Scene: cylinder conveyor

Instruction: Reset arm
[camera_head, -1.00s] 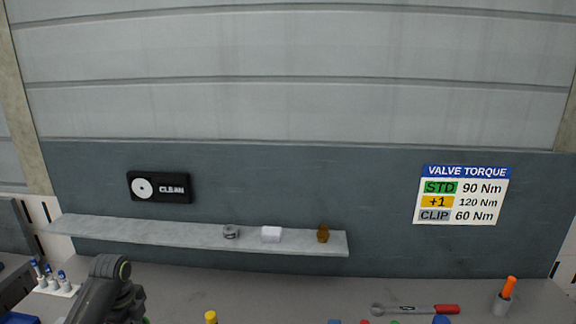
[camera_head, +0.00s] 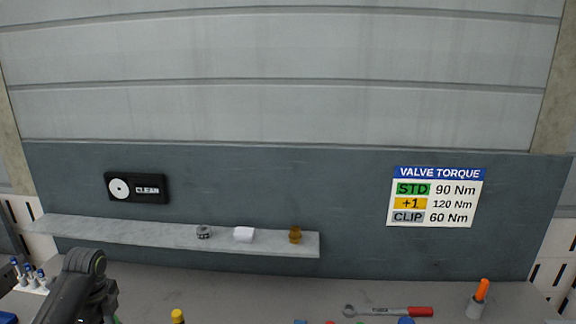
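My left arm (camera_head: 78,290) shows at the lower left as a dark grey jointed link, bent over the worktop. Its gripper is not visible. My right arm and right gripper are not in the picture.
A grey shelf (camera_head: 120,231) on the wall holds a metal part (camera_head: 203,232), a white block (camera_head: 244,234) and an amber bottle (camera_head: 295,234). On the worktop (camera_head: 240,285) lie a red-handled wrench (camera_head: 390,311), a cup with an orange handle (camera_head: 475,307) and several blue-topped vials (camera_head: 29,275).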

